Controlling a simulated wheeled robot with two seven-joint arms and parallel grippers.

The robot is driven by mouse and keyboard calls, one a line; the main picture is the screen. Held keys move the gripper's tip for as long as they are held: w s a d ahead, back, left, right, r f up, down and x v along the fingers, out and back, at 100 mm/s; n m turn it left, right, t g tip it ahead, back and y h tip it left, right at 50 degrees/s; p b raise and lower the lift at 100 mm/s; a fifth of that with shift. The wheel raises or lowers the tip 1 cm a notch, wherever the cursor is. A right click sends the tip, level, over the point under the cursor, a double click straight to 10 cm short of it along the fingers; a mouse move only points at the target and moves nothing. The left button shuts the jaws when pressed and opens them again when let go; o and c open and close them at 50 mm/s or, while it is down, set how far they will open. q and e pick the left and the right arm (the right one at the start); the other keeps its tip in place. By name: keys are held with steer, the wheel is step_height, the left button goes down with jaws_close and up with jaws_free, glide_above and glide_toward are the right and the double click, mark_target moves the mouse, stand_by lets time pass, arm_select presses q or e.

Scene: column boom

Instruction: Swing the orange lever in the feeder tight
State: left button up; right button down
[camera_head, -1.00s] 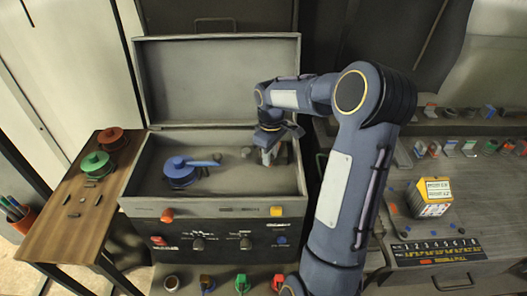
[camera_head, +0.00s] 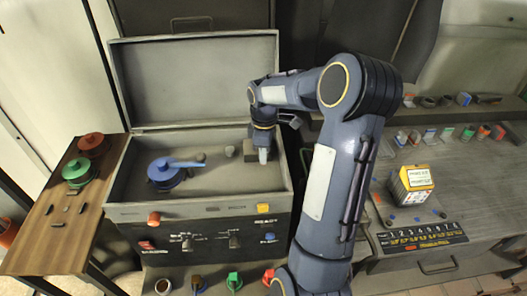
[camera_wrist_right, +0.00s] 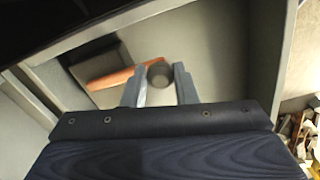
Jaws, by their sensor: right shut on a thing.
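The feeder (camera_head: 120,187) is an open grey case with its lid up, at the left of the head view. My right gripper (camera_head: 264,158) reaches down into its right part, in front of a dark block (camera_head: 249,147). In the right wrist view the orange lever (camera_wrist_right: 107,79) runs from a dark block (camera_wrist_right: 97,62) to a round grey knob (camera_wrist_right: 160,74). My right gripper (camera_wrist_right: 159,88) has its fingers on either side of the knob end and is shut on the lever. In the head view the lever is hidden by my gripper. My left gripper is out of view.
A blue reel with an arm (camera_head: 165,171) sits in the feeder's left part, near small grey posts (camera_head: 229,151). The feeder walls are close to my gripper. A wooden side table (camera_head: 40,225) holds green (camera_head: 77,171) and red (camera_head: 91,143) reels. A bench with a yellow-topped box (camera_head: 412,184) stands right.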

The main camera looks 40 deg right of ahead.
steer(key=shift+r, duration=0.1)
steer(key=c, duration=1.1)
jaws_free()
steer(key=shift+c, duration=0.2)
step_height(320, 180, up, 8)
steer(key=shift+f+b, duration=0.1)
steer(key=shift+b, duration=0.3)
steer(key=s+a+r+m+t+y, duration=0.1)
steer(key=s+a+r+m+t, duration=0.1)
steer(key=s+a, duration=0.35)
steer(key=s+a+r+m+t, duration=0.1)
steer(key=s+a+r+m, duration=0.1)
steer(key=a, duration=0.6)
steer(key=s+a+f+m+t+y, duration=0.2)
steer(key=s+a+f+m, duration=0.2)
steer(key=s+a, duration=0.6)
steer(key=shift+a+m+t+y, duration=0.3)
steer(key=shift+a+m+y, duration=0.1)
steer(key=shift+a+m, duration=0.1)
